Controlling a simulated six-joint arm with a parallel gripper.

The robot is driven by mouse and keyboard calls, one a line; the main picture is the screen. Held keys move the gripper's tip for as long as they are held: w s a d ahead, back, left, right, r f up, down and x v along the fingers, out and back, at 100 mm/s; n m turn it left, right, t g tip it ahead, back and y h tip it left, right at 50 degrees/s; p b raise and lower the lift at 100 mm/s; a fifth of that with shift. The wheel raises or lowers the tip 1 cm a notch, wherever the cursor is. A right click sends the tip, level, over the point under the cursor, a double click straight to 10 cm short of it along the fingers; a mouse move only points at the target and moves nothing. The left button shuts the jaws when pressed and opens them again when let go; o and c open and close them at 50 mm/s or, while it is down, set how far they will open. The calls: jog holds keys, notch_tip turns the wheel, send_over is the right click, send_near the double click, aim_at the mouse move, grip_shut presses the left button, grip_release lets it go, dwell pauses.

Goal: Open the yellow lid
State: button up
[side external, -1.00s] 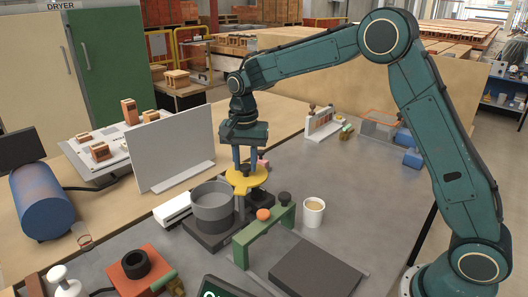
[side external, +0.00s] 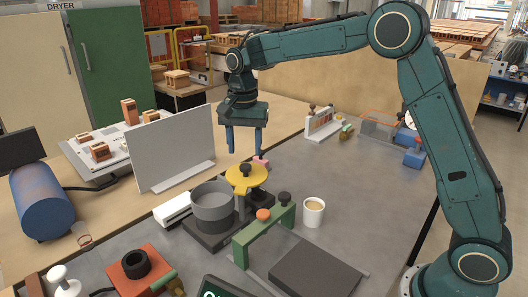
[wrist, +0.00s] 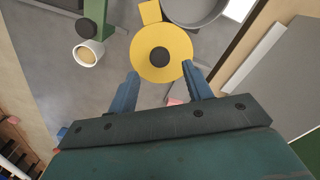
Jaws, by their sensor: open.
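The round yellow lid (side external: 240,186) with a black knob lies level just right of the grey pot (side external: 212,212), over a dark support mostly hidden beneath it. The pot's top is uncovered and its inside shows.
A green bridge-like frame (side external: 243,247) with an orange knob and a cup (side external: 313,212) stand to the right of the pot. A white upright panel (side external: 175,147) stands behind left. A red block (side external: 140,270) is at front left. The table right of the cup is clear.

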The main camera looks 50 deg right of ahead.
aim_at(249, 167)
notch_tip(249, 167, up, 9)
dwell(0.4)
jog(key=shift+s, duration=0.1)
jog(key=s+d+r+n+t, duration=0.1)
jog(key=s+r+n, duration=0.15)
jog(key=s, duration=0.55)
jog(key=s+d+r+n+t, duration=0.1)
jog(key=s+r+n+t, duration=0.15)
jog(key=s, duration=0.65)
jog(key=s+f+n+t, duration=0.1)
jog(key=s+f+n, duration=0.2)
jog(key=s, duration=0.5)
jog(key=s+d+f+n+t, duration=0.1)
jog(key=s+f+n, duration=0.2)
jog(key=s+f, duration=0.2)
jog(key=s, duration=0.2)
jog(key=shift+s, duration=0.4)
